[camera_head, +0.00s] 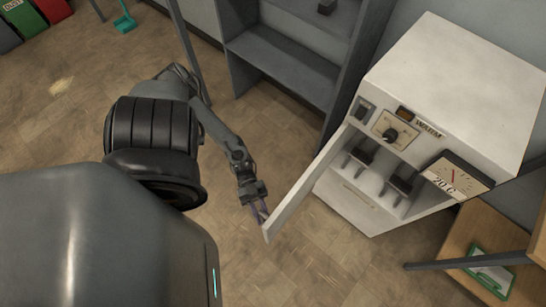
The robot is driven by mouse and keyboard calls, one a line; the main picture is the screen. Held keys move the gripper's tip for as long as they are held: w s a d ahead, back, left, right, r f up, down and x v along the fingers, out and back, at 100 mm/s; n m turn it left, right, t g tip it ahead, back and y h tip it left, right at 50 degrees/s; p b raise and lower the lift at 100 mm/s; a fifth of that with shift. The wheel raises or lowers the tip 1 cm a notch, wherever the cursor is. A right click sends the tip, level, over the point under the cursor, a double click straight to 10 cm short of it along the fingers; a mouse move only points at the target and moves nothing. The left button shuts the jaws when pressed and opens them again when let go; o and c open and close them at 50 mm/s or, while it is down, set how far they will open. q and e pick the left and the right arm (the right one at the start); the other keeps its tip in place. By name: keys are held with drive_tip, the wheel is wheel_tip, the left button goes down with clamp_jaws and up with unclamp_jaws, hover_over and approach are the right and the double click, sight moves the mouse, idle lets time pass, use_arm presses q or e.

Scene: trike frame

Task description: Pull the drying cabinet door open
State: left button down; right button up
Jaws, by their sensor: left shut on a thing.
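The drying cabinet (460,85) is a white box at the right, with a dark knob, a switch and a dial gauge on its front. Its door (303,190) stands ajar, swung out from the cabinet's left side, so the inside shows. Dark objects (400,185) hang or stand inside. My left gripper (261,212) is at the door's free outer edge, shut on the door's handle. The handle itself is mostly hidden by the fingers and the door. My right gripper is not in view.
A grey shelf unit (285,60) stands behind, left of the cabinet. A wooden table (480,235) with a green-edged item (490,270) is at the lower right. Coloured bins (50,10) and a teal dustpan (124,22) are at the far left. The floor below the door is clear.

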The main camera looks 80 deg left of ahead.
use_arm(q)
drive_tip(key=shift+s+a, duration=0.4)
drive_tip(key=shift+a, duration=0.15)
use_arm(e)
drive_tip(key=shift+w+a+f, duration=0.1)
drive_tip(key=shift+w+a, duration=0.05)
use_arm(q)
drive_tip(key=c, duration=1.2)
unclamp_jaws()
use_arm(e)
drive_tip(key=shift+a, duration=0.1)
use_arm(q)
drive_tip(key=shift+o, duration=0.2)
drive_tip(key=v, duration=1)
drive_tip(key=shift+a, duration=0.4)
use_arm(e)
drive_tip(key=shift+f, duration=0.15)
